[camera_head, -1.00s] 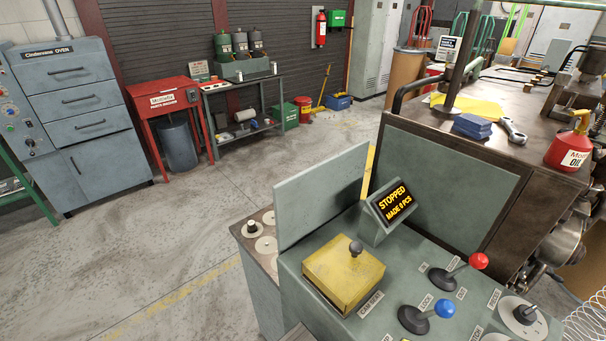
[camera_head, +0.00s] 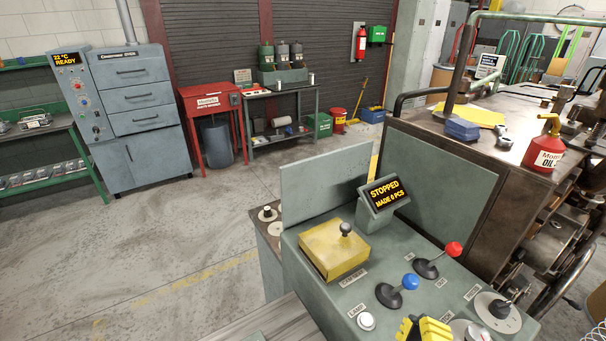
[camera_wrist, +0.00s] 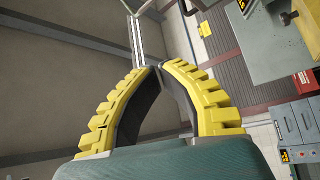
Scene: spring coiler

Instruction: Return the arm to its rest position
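My gripper (camera_wrist: 156,68) shows in the wrist view with its two ribbed yellow fingers curving inward. Their dark tips meet, and nothing is seen between them. In the head view a yellow and black part of my gripper (camera_head: 424,328) shows at the bottom edge, in front of the control console (camera_head: 300,242); the rest of it is cut off. The wrist view is turned and looks out over the room, with the oven (camera_wrist: 296,130) at the right edge, so the gripper appears held up and clear of contact.
The console carries a yellow box with a knob (camera_head: 335,250), a blue-knobbed lever (camera_head: 410,282), a red-knobbed lever (camera_head: 453,249) and a display (camera_head: 385,194) reading STOPPED. A red oil can (camera_head: 544,152) stands on the machine at right. The floor (camera_head: 180,250) at left is open.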

